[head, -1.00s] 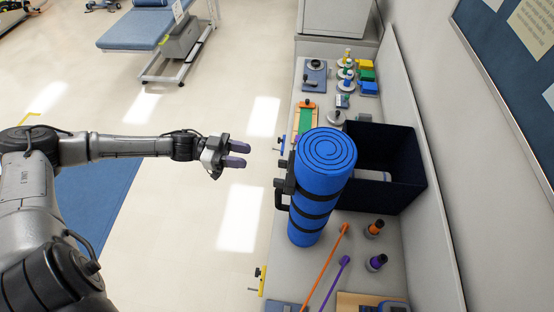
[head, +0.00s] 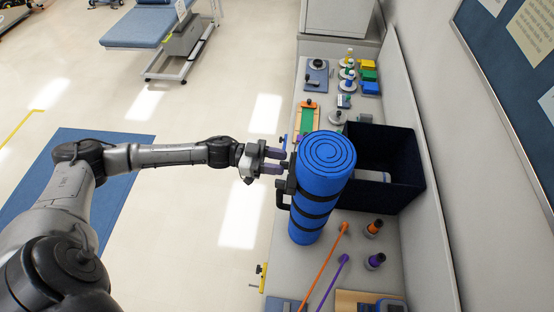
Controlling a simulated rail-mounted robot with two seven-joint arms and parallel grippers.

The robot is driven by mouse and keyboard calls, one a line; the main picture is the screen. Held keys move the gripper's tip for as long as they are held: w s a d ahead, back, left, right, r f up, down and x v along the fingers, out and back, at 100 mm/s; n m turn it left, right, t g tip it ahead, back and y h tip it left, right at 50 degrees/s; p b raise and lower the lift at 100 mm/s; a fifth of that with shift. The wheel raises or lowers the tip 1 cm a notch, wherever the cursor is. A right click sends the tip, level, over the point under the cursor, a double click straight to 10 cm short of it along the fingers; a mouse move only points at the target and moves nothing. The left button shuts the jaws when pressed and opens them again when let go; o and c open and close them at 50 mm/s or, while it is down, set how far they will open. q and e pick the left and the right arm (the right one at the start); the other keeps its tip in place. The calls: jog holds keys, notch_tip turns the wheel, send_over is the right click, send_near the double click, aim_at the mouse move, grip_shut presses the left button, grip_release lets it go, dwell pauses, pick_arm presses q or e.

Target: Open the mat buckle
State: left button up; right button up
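The blue rolled mat (head: 321,190) stands upright on the counter, with black straps around it. Its black buckle hardware (head: 286,186) and a black handle (head: 281,201) are on its left side. My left gripper (head: 285,161) is at the mat's upper left side, by the upper end of the buckle hardware. Its two purple fingers are apart and point right toward the mat. The fingertips partly cover the upper buckle part, and I cannot tell whether they touch it. My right gripper is not in view.
A dark open bin (head: 397,165) stands right of the mat against the wall. Orange (head: 323,266) and purple (head: 332,283) sticks lie in front. Small training devices (head: 347,75) stand farther back on the counter (head: 283,240). Open floor lies to the left.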

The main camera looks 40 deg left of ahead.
aim_at(283, 161)
pick_arm(q)
grip_shut()
